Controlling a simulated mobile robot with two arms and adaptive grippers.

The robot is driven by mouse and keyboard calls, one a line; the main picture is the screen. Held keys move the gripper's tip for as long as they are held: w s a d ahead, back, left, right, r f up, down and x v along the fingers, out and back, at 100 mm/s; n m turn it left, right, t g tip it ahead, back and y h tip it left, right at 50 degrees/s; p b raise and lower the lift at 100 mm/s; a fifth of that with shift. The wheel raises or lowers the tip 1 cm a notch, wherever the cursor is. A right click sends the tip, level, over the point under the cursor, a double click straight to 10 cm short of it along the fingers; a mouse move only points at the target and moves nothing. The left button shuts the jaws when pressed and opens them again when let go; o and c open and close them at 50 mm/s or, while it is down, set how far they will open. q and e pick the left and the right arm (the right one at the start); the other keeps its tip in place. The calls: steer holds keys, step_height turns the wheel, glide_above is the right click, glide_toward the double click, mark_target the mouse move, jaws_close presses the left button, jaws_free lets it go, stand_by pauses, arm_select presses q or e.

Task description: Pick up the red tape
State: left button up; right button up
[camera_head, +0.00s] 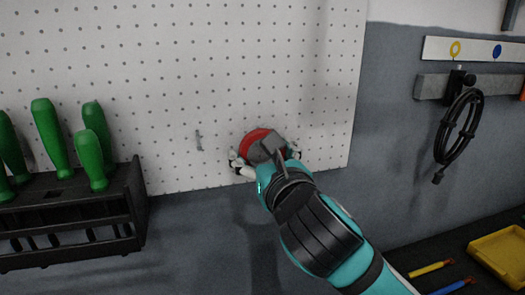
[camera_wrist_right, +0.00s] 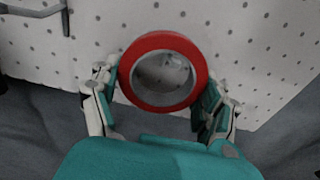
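The red tape (camera_head: 255,135) is a roll at the white pegboard, partly hidden behind my right gripper in the head view. In the right wrist view the red tape (camera_wrist_right: 136,58) shows as a full ring facing the camera, with a pale grey inside. My right gripper (camera_head: 268,160) is open at the roll, its white fingertips spread to either side. In the wrist view the fingers of the right gripper (camera_wrist_right: 160,105) flank the lower part of the ring, very close to its edges; contact cannot be made out. My left gripper is not in view.
The pegboard (camera_head: 230,60) stands behind the roll, with an empty metal hook (camera_head: 198,140) to its left. A black rack (camera_head: 75,222) with several green-handled tools is at left. A coiled black cable (camera_head: 460,125) hangs at right. A yellow tray (camera_head: 500,255) lies lower right.

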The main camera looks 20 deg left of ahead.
mark_target(262, 137)
steer(key=c, duration=0.4)
steer(key=shift+c, duration=0.2)
steer(key=shift+r, duration=0.1)
steer(key=shift+r, duration=0.75)
step_height(262, 137, up, 2)
steer(key=shift+r+b, duration=0.1)
steer(key=shift+b, duration=0.5)
steer(key=f+b+v, duration=0.1)
steer(key=b+v, duration=0.2)
steer(key=v, duration=1.5)
steer(key=shift+b, duration=0.3)
